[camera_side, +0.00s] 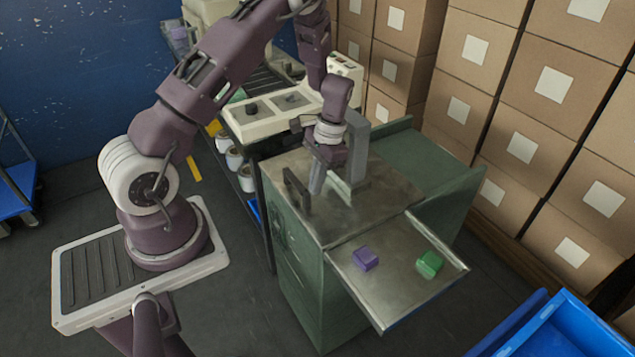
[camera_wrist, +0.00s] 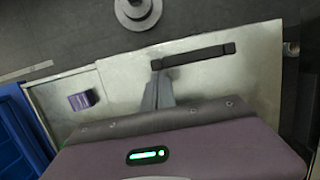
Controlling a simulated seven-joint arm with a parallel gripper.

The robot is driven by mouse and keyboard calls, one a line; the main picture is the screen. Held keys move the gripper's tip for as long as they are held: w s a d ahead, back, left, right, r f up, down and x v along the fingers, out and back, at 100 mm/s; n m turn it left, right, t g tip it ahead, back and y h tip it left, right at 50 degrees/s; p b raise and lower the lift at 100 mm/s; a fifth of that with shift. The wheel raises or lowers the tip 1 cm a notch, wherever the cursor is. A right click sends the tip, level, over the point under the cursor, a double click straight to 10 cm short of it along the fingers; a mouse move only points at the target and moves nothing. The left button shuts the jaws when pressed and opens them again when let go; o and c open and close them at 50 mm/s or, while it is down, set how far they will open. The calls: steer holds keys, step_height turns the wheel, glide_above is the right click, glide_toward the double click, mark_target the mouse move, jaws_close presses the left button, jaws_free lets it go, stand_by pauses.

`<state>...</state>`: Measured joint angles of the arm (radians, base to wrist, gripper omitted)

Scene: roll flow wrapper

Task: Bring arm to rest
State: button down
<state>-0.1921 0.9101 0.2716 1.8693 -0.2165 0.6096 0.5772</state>
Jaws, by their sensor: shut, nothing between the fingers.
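My gripper (camera_side: 317,180) points down over the metal top of the green cabinet (camera_side: 385,200), just behind a dark bar handle (camera_side: 297,189). Its fingers are shut together with nothing between them. In the wrist view the shut fingers (camera_wrist: 158,92) show beside the dark bar (camera_wrist: 193,55). Whether the fingertips touch the metal top I cannot tell. My arm reaches across from the left, bent at the elbow.
A purple block (camera_side: 365,259) and a green block (camera_side: 430,263) lie on the metal tray (camera_side: 392,295) at the cabinet's front. A grey upright post (camera_side: 357,155) stands close right of my gripper. A cream control panel (camera_side: 285,112) is behind; stacked cartons (camera_side: 535,85) line the right.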

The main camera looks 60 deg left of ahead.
steer(key=d+r+t, duration=0.1)
steer(key=d+r, duration=0.2)
steer(key=r, duration=0.8)
steer(key=d+r+t, duration=0.2)
steer(key=d+r, duration=0.2)
steer(key=r, duration=0.7)
steer(key=s+d+r+t, duration=0.2)
steer(key=s+d+r, duration=0.2)
steer(key=s, duration=0.5)
steer(key=s+d+r+t, duration=0.3)
steer(key=s+d+r, duration=0.1)
steer(key=s, duration=0.6)
steer(key=shift+d, duration=0.15)
